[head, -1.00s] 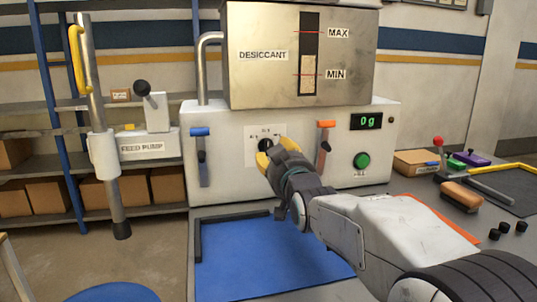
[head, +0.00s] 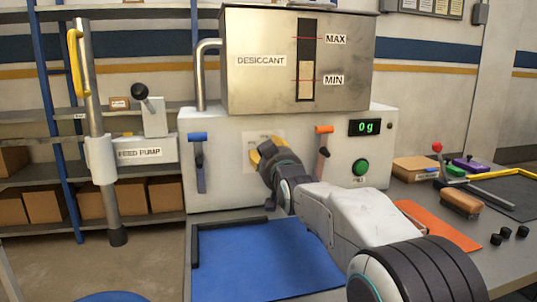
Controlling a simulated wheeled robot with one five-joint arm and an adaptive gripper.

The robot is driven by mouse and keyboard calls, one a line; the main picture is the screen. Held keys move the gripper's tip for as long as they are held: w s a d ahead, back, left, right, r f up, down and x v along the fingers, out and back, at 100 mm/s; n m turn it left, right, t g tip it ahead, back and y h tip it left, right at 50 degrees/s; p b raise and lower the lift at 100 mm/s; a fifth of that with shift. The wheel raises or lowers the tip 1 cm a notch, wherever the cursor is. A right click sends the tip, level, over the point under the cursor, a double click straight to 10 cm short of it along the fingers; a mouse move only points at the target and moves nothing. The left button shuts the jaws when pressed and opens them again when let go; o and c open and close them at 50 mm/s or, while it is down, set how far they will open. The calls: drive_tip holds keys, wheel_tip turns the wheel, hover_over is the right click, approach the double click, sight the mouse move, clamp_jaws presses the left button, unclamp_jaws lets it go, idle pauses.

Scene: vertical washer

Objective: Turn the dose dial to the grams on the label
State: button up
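The dose dial's white label plate (head: 249,158) is on the front of the white machine (head: 225,190), under the steel DESICCANT hopper (head: 350,80). My gripper (head: 264,151), with yellow fingertips, is at this plate and covers the dial knob. I cannot tell whether the fingers are closed on the knob. The marks on the plate are mostly hidden or too small to read. The green display (head: 365,127) at the right reads 0 g. No label with a legible gram amount shows.
A blue-handled lever (head: 199,160) and an orange-handled lever (head: 322,150) flank the dial. A green button (head: 361,168) sits under the display. A blue mat (head: 262,265) lies below my arm. A brush (head: 461,199) and several black caps are at the right. The FEED PUMP (head: 145,152) stands left.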

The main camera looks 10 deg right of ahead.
drive_tip(key=shift+o, duration=0.2)
clamp_jaws()
drive_tip(key=shift+f+n+b, duration=0.1)
drive_tip(key=shift+n+b, duration=0.2)
drive_tip(key=shift+b, duration=0.3)
drive_tip(key=shift+a+r+n+b, duration=0.15)
drive_tip(key=shift+n+b, duration=0.9)
drive_tip(key=shift+n, duration=1.25)
drive_tip(key=shift+a+r+n+b, duration=0.15)
drive_tip(key=shift+n+b, duration=0.85)
drive_tip(key=shift+n, duration=1.3)
drive_tip(key=shift+c, duration=0.2)
unclamp_jaws()
drive_tip(key=shift+f, duration=0.1)
